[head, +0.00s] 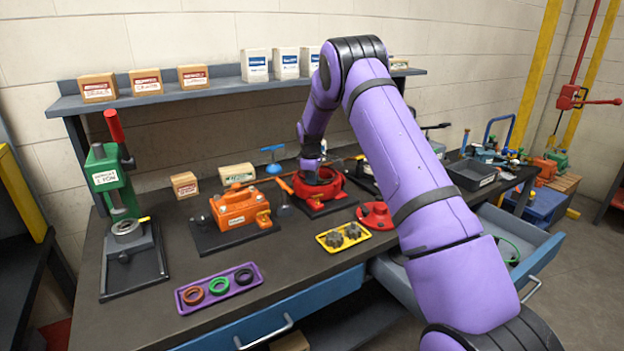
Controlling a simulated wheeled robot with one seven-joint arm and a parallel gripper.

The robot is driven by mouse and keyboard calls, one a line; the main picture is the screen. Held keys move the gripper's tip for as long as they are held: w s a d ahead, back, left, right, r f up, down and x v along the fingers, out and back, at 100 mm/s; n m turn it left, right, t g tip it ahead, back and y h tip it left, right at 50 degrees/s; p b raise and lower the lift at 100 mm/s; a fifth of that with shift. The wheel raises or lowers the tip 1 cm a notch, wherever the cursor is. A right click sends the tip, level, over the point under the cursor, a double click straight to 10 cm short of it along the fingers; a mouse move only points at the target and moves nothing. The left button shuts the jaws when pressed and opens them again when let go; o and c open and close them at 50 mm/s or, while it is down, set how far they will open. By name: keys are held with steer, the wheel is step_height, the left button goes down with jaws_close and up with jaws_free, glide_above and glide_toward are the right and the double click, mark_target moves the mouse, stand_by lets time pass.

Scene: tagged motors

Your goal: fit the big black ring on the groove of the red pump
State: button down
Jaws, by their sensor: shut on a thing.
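The red pump (334,190) stands on a dark base plate on the bench, its round red body open upward. My gripper (317,178) points down at the top of the pump, at its middle. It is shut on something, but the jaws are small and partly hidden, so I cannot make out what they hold. I cannot clearly see the big black ring or the pump's groove. A red cover (375,216) lies right of the pump.
An orange pump (240,208) stands just left of the red pump. A yellow tray (343,237) with dark gears lies in front. A green press (112,190) stands at the left. An open drawer (535,262) with a green ring juts out at the right, partly behind my arm.

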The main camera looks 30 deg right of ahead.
stand_by(0.3)
steer(key=c, duration=0.6)
jaws_free()
steer(key=shift+r, duration=0.65)
stand_by(0.8)
steer(key=shift+r, duration=2.95)
steer(key=shift+r, duration=0.15)
steer(key=r, duration=0.7)
steer(key=s+a+r, duration=0.1)
steer(key=r, duration=0.2)
steer(key=shift+r, duration=0.2)
